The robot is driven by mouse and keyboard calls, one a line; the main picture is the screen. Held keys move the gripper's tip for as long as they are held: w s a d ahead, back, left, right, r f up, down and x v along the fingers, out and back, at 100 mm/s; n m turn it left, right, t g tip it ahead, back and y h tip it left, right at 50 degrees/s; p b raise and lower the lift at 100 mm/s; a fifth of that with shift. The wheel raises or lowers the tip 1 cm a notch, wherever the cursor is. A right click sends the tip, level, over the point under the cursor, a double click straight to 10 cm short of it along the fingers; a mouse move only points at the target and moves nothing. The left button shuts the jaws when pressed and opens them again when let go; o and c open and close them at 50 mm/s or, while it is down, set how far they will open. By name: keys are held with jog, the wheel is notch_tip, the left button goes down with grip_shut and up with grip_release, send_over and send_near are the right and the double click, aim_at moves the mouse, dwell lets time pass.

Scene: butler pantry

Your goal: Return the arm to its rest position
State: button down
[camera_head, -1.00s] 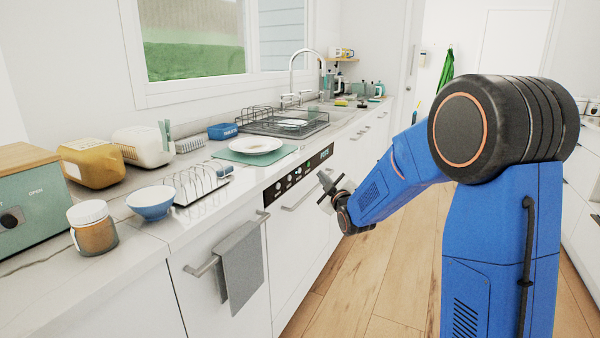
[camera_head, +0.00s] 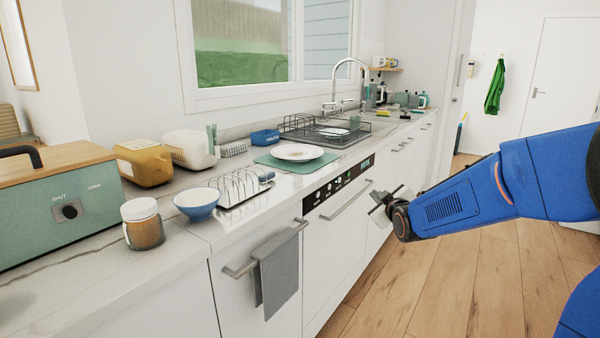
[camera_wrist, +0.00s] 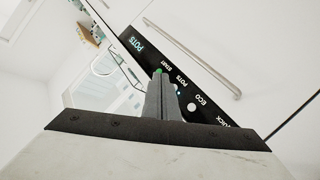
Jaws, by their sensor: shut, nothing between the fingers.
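My gripper (camera_head: 381,203) is at the end of my blue arm, in front of the white dishwasher (camera_head: 338,236) and below the worktop edge, at the right of the dishwasher's bar handle. In the wrist view, the closed fingers (camera_wrist: 161,90) sit together with nothing between them. Behind them in that view is the black control strip (camera_wrist: 190,92) with lit "POTS" lettering, and the bar handle (camera_wrist: 190,52). I cannot tell the exact gap between the fingers and the dishwasher front.
A grey towel (camera_head: 276,275) hangs on a lower front handle. The worktop holds a white plate (camera_head: 297,152) on a green mat, a toast rack (camera_head: 245,187), a blue bowl (camera_head: 196,204), a jar (camera_head: 142,224) and a green bread box (camera_head: 60,207). Wooden floor (camera_head: 450,285) is open below my arm.

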jog(key=s+d+f+m+g, duration=0.1)
jog(key=s+f+m+g, duration=0.1)
jog(key=s, duration=1.3)
jog(key=s+d+f+m+g+h, duration=0.1)
jog(key=s+f+m+g, duration=0.2)
jog(key=s, duration=1.2)
jog(key=s+d+f+m+g, duration=0.1)
jog(key=s+f+m+g, duration=0.2)
jog(key=s, duration=1.3)
jog(key=g, duration=0.2)
jog(key=shift+d+m+g, duration=0.3)
jog(key=shift+d+g, duration=0.05)
jog(key=shift+g, duration=0.05)
jog(key=shift+f, duration=0.1)
